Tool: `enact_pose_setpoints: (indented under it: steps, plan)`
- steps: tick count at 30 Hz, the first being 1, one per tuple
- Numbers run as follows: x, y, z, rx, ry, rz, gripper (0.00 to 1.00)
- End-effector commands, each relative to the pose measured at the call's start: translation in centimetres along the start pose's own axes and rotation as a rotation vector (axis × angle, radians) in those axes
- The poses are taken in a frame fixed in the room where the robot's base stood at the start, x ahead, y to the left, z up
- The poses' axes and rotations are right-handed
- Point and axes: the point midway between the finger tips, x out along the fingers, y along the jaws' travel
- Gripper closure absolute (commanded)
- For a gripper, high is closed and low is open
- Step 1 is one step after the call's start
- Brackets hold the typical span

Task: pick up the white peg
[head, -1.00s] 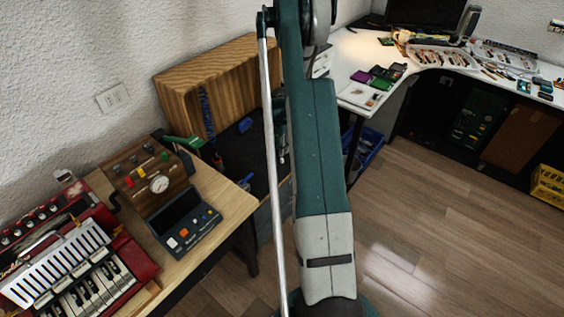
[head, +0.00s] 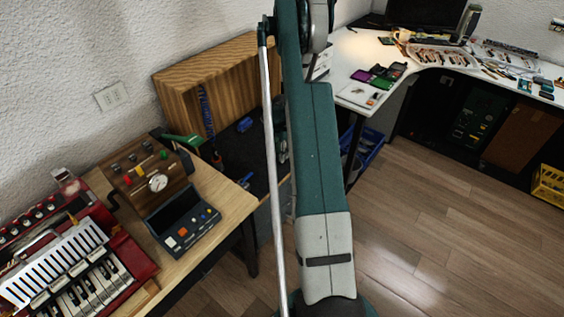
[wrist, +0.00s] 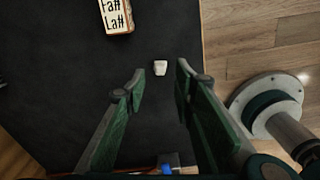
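The white peg (wrist: 160,67) is a small pale block on a dark surface in the wrist view. My gripper (wrist: 160,75) is open, with a green-padded finger on each side of the peg in the picture. Neither finger visibly touches it, and how high the fingers are above it is hard to tell. The peg lies nearer to the right fingertip in the picture. In the head view my arm covers the middle, and neither the gripper tips nor the peg can be made out.
A box lettered "Fa# La#" (wrist: 116,15) lies beyond the peg. A blue object (wrist: 170,161) is at the bottom between the fingers. The dark surface (wrist: 60,80) ends at the right, above a wooden floor. In the head view a red accordion (head: 140,268) stands at the left.

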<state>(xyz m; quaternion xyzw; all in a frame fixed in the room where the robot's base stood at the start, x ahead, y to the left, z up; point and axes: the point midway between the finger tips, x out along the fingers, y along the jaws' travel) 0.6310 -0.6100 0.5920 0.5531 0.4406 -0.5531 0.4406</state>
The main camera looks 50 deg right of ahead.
Motion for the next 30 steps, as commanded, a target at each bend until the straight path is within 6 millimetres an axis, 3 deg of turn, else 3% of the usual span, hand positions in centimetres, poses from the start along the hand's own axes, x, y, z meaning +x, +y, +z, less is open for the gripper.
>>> enact_pose_setpoints:
  steps: [3, 9, 27, 30]
  plan:
    - [1.7, -0.1, 0.1, 0.0, 0.0, 0.0, 0.73]
    - [3.2, 0.0, 0.1, 0.0, 0.0, 0.0, 0.73]
    - [3.3, 0.0, 0.1, 0.0, 0.0, 0.0, 0.73]
    - [3.3, 0.0, 0.1, 0.0, 0.0, 0.0, 0.86]
